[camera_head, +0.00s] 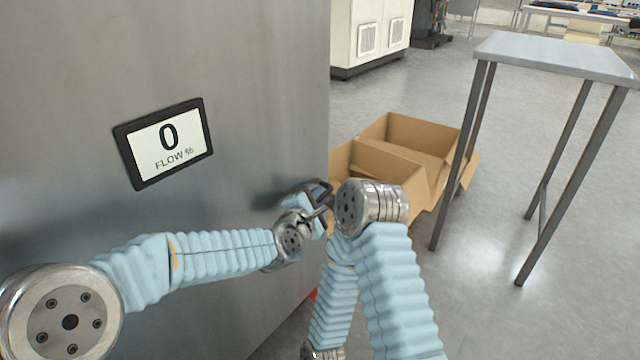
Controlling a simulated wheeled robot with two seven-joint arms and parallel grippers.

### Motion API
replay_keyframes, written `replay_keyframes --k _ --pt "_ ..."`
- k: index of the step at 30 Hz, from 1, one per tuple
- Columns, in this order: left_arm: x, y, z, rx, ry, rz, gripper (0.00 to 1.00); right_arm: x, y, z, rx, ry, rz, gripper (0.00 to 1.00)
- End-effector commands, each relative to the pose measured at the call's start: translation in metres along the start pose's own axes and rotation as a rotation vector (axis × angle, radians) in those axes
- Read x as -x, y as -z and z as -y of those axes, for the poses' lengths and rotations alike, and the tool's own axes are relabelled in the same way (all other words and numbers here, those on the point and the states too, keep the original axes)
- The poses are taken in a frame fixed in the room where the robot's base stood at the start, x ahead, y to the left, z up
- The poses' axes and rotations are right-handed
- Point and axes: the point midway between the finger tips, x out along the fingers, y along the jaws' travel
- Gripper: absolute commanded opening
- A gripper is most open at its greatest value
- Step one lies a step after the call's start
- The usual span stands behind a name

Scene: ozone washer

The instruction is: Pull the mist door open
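A large brushed-metal panel (255,60) of the washer fills the left side of the head view, with a display reading "0 FLOW %" (168,143) on it. I cannot tell whether this panel is the mist door itself. My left arm crosses low in front of the panel. My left gripper (321,193) is at the panel's right edge, partly hidden by its own wrist and my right arm. No handle can be made out there, and whether the fingers are shut or touch anything is unclear. My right arm bends just right of the edge and runs downward; its gripper is out of view.
Open cardboard boxes (427,135) stand on the floor behind my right arm. A tall metal table (560,55) with thin legs stands at the right. A white cabinet (371,33) is at the back.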

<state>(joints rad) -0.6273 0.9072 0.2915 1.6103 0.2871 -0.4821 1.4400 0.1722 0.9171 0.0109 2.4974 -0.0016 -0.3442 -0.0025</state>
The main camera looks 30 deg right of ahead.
Motion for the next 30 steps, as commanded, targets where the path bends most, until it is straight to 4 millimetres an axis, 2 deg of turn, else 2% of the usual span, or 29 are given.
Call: replay_keyframes --k 11,12,17,30 --pt "-0.0008 -0.0017 0.0039 0.001 0.000 0.000 0.25 0.0014 -0.0002 0.0003 0.000 -0.001 0.000 0.00" --pt "-0.0008 -0.0017 0.0039 0.001 0.000 0.000 0.24 0.0014 -0.0002 0.0003 0.000 0.000 0.000 0.00" --pt "-0.0008 -0.0015 0.0038 0.001 0.000 0.000 0.00 0.0014 -0.0002 0.0003 0.000 0.000 0.000 0.00" --pt "-0.0024 0.0007 0.0037 0.000 0.003 0.002 0.00 -0.0014 -0.0002 -0.0005 0.000 0.000 0.000 0.00"
